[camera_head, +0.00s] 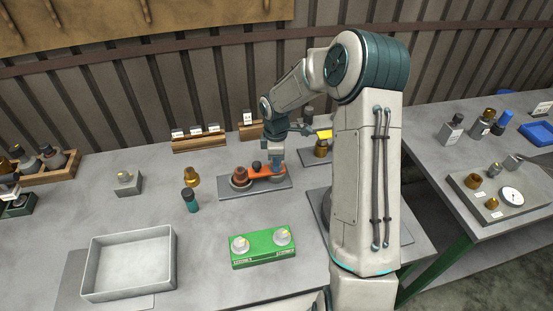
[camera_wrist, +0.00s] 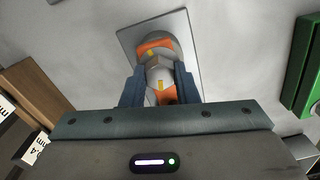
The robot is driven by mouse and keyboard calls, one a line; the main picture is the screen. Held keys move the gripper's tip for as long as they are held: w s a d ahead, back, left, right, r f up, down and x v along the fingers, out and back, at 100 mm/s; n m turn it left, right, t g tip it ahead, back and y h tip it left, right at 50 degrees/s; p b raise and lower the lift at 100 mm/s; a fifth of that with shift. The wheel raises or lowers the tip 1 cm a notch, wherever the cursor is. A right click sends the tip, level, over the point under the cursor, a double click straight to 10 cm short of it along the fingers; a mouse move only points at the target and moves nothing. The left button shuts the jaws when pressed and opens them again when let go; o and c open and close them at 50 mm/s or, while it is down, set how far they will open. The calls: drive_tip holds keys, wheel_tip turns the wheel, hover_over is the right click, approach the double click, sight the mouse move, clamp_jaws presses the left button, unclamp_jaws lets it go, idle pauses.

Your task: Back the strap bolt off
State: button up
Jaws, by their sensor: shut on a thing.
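The orange strap (camera_head: 259,173) lies across a grey base plate (camera_head: 226,191) in the middle of the table, with a brown knob-like part (camera_head: 240,175) at its left end. My gripper (camera_head: 277,163) points down at the strap's right end. In the wrist view, the strap bolt (camera_wrist: 158,74) is grey with a yellow mark and sits between the two blue fingers of my gripper (camera_wrist: 160,69), which are shut on it. Orange strap (camera_wrist: 170,93) shows around the bolt. The bolt's shank is hidden, and the head view hides the bolt behind the fingers.
A green fixture (camera_head: 262,248) with two pale knobs stands in front. A grey tray (camera_head: 130,263) is at front left. A brass part (camera_head: 191,178) and a dark teal bottle (camera_head: 190,201) stand left of the plate.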

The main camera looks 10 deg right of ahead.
drive_tip(key=shift+w+n, duration=0.1)
drive_tip(key=shift+n, duration=0.2)
drive_tip(key=o, duration=1)
wheel_tip(320, 180, up, 14)
drive_tip(key=b, duration=0.1)
drive_tip(key=shift+b, duration=0.3)
